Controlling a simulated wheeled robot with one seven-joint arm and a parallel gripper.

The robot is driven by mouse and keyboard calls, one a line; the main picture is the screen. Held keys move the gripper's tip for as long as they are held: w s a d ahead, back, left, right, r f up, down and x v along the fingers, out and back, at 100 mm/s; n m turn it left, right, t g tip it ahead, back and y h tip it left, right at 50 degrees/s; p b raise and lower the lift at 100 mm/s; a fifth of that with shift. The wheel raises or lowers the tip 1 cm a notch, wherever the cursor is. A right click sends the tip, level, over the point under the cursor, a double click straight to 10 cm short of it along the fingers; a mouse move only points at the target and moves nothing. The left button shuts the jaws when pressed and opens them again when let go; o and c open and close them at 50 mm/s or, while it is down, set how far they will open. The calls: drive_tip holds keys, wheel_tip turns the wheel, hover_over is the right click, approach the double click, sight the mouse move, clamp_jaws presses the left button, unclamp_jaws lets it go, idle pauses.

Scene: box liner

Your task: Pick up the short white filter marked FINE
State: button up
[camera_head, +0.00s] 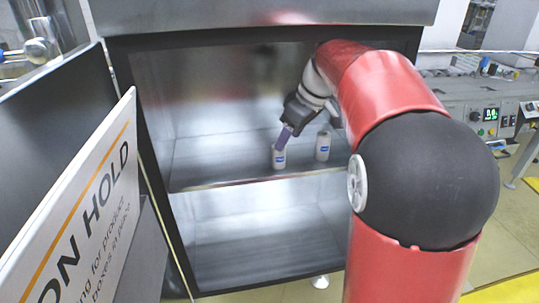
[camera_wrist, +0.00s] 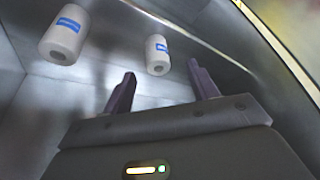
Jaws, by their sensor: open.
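Two white cylindrical filters with blue labels stand on the upper metal shelf, a left one (camera_head: 279,160) and a right one (camera_head: 322,147) in the head view. The wrist view also shows two, a nearer one at the upper left (camera_wrist: 63,36) and one further right (camera_wrist: 157,56). The label words are too small to read, so I cannot tell which is FINE. My gripper (camera_head: 284,138) is over the left filter in the head view. In the wrist view my gripper's purple fingers (camera_wrist: 162,72) are apart and empty, with the right-hand filter beyond the gap between them.
The shelf (camera_head: 215,170) is inside an open metal cabinet with side walls and a lower compartment (camera_head: 260,240) that looks empty. Equipment with a green display (camera_head: 490,114) is at the right.

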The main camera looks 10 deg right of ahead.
sight(276, 152)
drive_tip(key=x, duration=0.4)
drive_tip(key=w+x, duration=0.1)
drive_tip(key=x, duration=0.3)
drive_tip(key=shift+w+a+r+b, duration=0.15)
drive_tip(key=shift+a+b, duration=0.1)
drive_tip(key=shift+b, duration=0.15)
drive_tip(key=c, duration=1.1)
drive_tip(key=shift+o, duration=0.2)
